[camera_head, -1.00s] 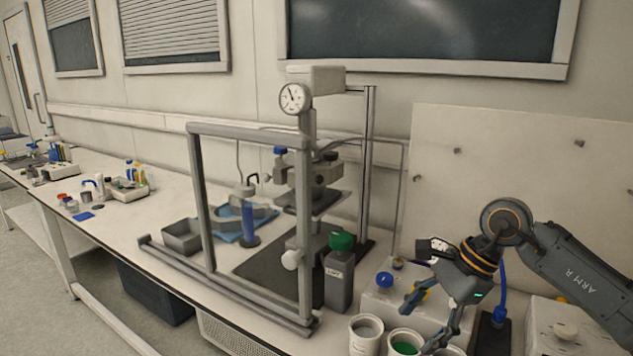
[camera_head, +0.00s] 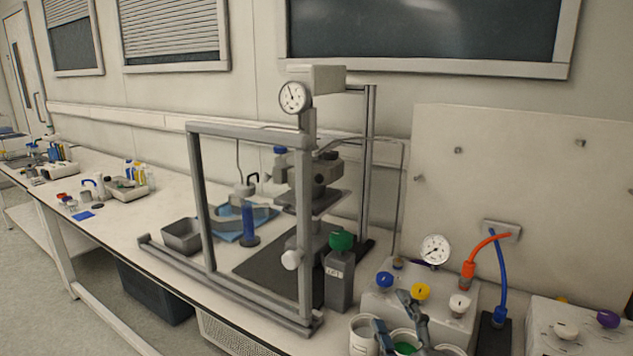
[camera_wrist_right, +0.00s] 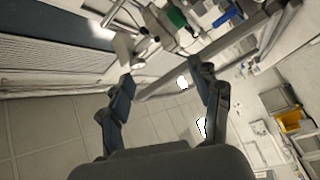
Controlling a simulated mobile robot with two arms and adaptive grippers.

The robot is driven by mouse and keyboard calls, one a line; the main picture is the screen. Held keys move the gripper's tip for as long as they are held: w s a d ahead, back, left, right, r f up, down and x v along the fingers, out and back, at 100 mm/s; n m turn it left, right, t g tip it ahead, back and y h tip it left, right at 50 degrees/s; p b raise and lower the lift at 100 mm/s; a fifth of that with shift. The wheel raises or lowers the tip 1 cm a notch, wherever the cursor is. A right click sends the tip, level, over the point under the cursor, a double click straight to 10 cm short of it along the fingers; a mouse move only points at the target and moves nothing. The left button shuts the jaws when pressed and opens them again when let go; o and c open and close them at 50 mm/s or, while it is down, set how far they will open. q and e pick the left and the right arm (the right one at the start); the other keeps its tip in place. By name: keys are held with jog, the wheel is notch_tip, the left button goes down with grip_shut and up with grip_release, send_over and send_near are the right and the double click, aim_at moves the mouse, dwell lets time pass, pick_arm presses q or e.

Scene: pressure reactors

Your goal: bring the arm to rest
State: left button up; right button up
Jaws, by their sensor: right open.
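My right gripper (camera_head: 391,309) shows only by its blue-grey fingers at the bottom of the head view. The rest of that arm is out of the picture. In the right wrist view the same gripper (camera_wrist_right: 162,76) has its two fingers spread apart, with nothing between them. In the head view the fingers appear in front of the white cups and the valve box (camera_head: 445,312); I cannot tell how far they are from these. My left gripper is not in view.
A grey bottle with a green cap (camera_head: 341,243) stands beside the press frame (camera_head: 304,230). White cups (camera_head: 362,340) line the front edge. A gauge (camera_head: 435,249) and red and blue hoses (camera_head: 503,275) rise at the right. The far left floor is clear.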

jog(key=s+d+f+m+g+h, duration=0.25)
jog(key=s+f+m+g, duration=0.2)
jog(key=f, duration=0.35)
jog(key=s+d+f+m+g+h, duration=0.25)
jog(key=s+d+f+m, duration=0.2)
jog(key=f, duration=0.45)
jog(key=s+f+m+g, duration=0.2)
jog(key=s+f+g, duration=0.25)
jog(key=s, duration=0.55)
jog(key=s+f+m+g, duration=0.35)
jog(key=s+f, duration=0.25)
jog(key=s, duration=0.3)
notch_tip(320, 180, down, 23)
jog(key=n+g, duration=0.1)
jog(key=g, duration=0.1)
jog(key=s+d+f+g+p, duration=0.1)
jog(key=s+d+f, duration=0.2)
jog(key=s+f, duration=1.4)
jog(key=shift+s+y, duration=0.3)
jog(key=shift+s, duration=0.15)
jog(key=shift+d+n, duration=0.1)
jog(key=shift+n, duration=0.15)
